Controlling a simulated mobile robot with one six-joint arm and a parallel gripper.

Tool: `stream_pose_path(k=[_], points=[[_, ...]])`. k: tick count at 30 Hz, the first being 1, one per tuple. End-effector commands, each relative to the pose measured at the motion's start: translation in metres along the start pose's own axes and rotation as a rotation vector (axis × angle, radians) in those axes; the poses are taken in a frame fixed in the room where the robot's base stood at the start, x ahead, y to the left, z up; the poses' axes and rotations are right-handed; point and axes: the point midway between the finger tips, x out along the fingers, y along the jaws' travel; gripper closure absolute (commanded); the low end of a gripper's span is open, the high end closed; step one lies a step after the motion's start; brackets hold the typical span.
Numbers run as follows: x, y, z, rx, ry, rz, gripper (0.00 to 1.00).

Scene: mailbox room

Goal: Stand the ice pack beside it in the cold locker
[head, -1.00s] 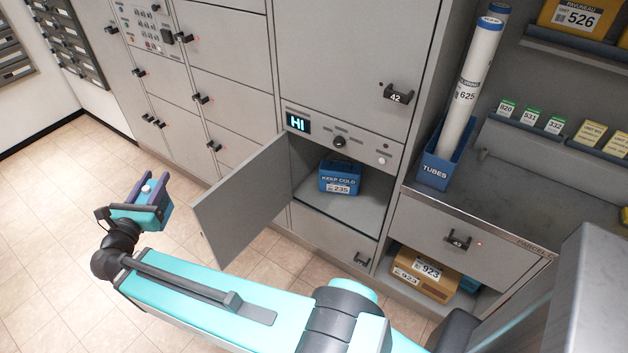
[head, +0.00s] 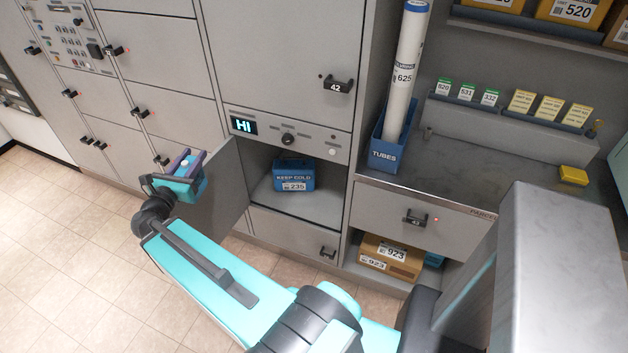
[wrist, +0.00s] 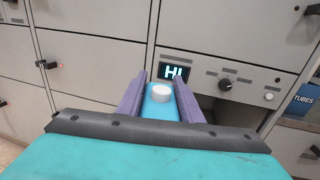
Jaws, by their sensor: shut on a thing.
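My gripper (head: 188,165) is shut on the ice pack, a blue block with a white cap, held in the air. In the wrist view the ice pack (wrist: 160,106) sits between the two purple fingers, cap facing the camera. In the head view my gripper is in front of the open door (head: 226,190), left of the cold locker's opening. The cold locker (head: 300,210) is open, under a panel with a lit "HI" display (head: 243,126). A blue "KEEP COLD" box (head: 294,176) numbered 235 stands inside, with bare floor around it.
The open door stands out at the opening's left. A blue tubes bin (head: 385,150) holding a white tube stands on the counter (head: 470,200) at right. A cardboard parcel (head: 391,258) lies in the bay below. Tiled floor is clear at left.

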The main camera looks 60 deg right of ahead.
Motion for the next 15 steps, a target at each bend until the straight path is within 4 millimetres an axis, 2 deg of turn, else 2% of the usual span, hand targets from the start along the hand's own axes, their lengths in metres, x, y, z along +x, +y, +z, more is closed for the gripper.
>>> stream_pose_path(k=[1, 6, 15], points=[[0.013, -0.011, -0.011, -0.002, -0.002, -0.015, 1.0], [0.049, -0.039, -0.04, 0.0, -0.004, -0.04, 1.0], [0.101, -0.088, -0.095, -0.001, -0.006, -0.067, 1.0]])
